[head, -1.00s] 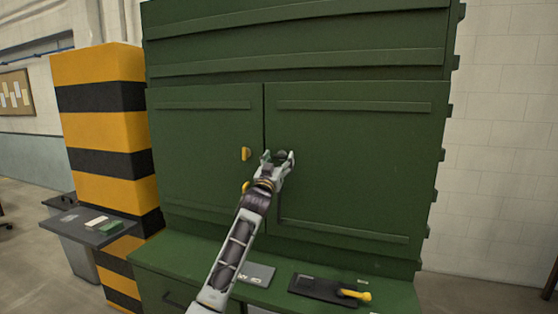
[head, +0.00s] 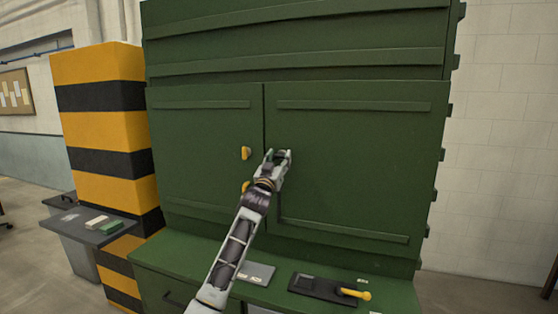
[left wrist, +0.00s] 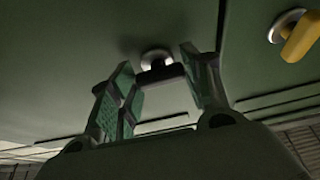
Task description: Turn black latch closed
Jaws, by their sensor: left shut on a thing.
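The black latch (left wrist: 160,73) sits on a round light mount on the green cabinet door. In the left wrist view it lies between the fingers of my left gripper (left wrist: 160,88), which is shut on it. In the head view my left gripper (head: 276,156) is at the right-hand door (head: 360,150), just right of the seam between the doors, and mostly hides the latch. The latch's exact angle is hard to tell. My right gripper is not in view.
A yellow latch (head: 246,153) is on the left-hand door and also shows in the left wrist view (left wrist: 300,38). A ledge below holds a black tray (head: 322,288) with a yellow-handled tool (head: 356,294). A striped pillar (head: 105,130) stands at left.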

